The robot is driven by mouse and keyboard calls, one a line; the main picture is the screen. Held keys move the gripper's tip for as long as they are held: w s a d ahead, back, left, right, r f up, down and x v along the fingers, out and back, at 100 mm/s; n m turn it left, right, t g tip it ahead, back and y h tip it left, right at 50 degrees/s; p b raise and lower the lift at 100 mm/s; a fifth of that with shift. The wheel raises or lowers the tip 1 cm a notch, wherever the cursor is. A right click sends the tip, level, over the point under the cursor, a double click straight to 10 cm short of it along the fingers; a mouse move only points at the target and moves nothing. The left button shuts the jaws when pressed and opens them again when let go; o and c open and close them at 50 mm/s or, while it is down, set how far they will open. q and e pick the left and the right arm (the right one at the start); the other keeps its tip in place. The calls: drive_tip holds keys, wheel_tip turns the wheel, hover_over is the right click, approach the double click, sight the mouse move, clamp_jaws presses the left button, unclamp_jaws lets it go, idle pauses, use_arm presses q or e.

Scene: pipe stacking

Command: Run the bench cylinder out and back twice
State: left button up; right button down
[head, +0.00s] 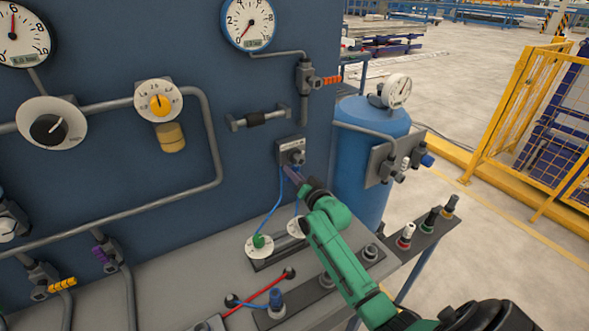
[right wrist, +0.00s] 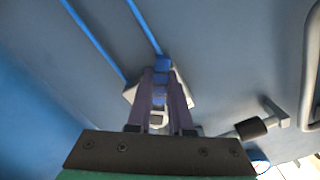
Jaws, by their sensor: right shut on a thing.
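A small hand valve (head: 290,152) on a grey plate is fixed to the dark blue panel, with blue hoses running down from it. My right gripper (head: 292,176) comes up from the lower right and is shut on the valve's lever, which its fingers mostly hide. In the right wrist view the purple-grey fingers (right wrist: 160,100) close around a small piece just below a blue fitting (right wrist: 162,64). The hoses run to two white round dials (head: 259,247) on the bench. I cannot make out the bench cylinder for certain. My left gripper is not in view.
Gauges (head: 248,22), grey pipes and a yellow-centred regulator (head: 158,101) cover the panel. A blue tank (head: 362,165) stands close to the right of my gripper. Red and blue hoses (head: 258,300) cross the bench front. A side shelf (head: 420,237) carries several push buttons.

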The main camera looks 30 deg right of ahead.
drive_tip(key=shift+a+r+m, duration=0.1)
drive_tip(key=shift+a+m, duration=0.1)
drive_tip(key=shift+m, duration=0.3)
drive_tip(key=c, duration=0.8)
unclamp_jaws()
drive_tip(key=s+b, duration=0.2)
drive_tip(key=s, duration=1.2)
drive_tip(key=shift+s+a, duration=0.15)
drive_tip(key=shift+s, duration=0.1)
